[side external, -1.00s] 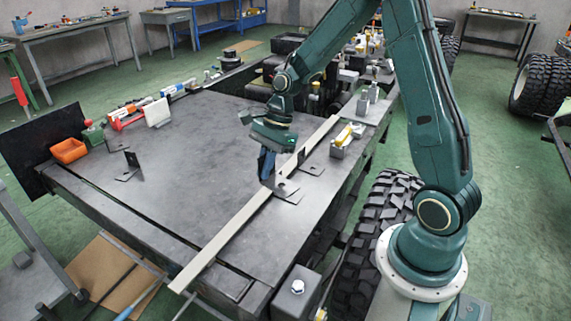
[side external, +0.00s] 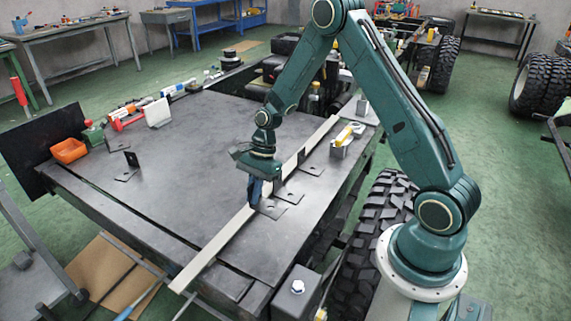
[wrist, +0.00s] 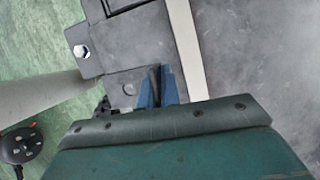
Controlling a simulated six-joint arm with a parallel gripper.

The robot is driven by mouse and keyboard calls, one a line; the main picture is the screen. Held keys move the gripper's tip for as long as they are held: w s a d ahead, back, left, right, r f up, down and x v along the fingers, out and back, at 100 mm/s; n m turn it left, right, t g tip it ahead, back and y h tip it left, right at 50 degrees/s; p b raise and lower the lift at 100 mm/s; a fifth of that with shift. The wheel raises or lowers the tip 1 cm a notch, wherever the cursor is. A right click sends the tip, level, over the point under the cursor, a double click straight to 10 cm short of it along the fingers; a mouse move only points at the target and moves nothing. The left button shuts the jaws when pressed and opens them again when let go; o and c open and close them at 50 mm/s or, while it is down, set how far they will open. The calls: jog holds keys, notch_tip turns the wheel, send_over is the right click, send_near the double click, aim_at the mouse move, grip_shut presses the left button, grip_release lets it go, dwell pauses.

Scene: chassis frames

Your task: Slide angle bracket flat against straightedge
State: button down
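A long pale straightedge (side external: 222,240) lies diagonally across the grey plate; it also shows in the wrist view (wrist: 186,40). My gripper (side external: 255,198), with blue fingers (wrist: 157,88), is down beside it. The fingers are shut on the upright flange of a dark angle bracket (side external: 272,209). Its holed flat leg (wrist: 126,88) extends away from the straightedge, low at the plate. Whether it rests fully on the plate or touches the straightedge, I cannot tell. Two similar brackets, a nearer one (side external: 290,193) and a farther one (side external: 313,169), sit farther along the same side.
Another bracket (side external: 127,174) stands apart on the plate at left. An orange bin (side external: 69,150) and tools line the far left edge. A grey block with a yellow item (side external: 342,145) stands beyond the brackets. The middle of the plate is clear.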

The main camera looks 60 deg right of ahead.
jog(key=shift+n, duration=0.4)
jog(key=shift+w+a+f, duration=0.1)
jog(key=shift+w+f, duration=0.05)
jog(key=shift+f, duration=0.65)
jog(key=shift+w+a+f, duration=0.1)
jog(key=shift+w+f, duration=0.05)
jog(key=shift+f, duration=0.6)
jog(key=shift+w+a+f, duration=0.1)
jog(key=shift+w+f, duration=0.05)
jog(key=shift+f, duration=0.65)
jog(key=shift+f, duration=0.2)
jog(key=shift+f, duration=2.25)
jog(key=shift+f, duration=0.35)
jog(key=c, duration=1.5)
grip_release()
jog(key=shift+c, duration=0.2)
jog(key=shift+r, duration=0.1)
notch_tip(320, 180, up, 7)
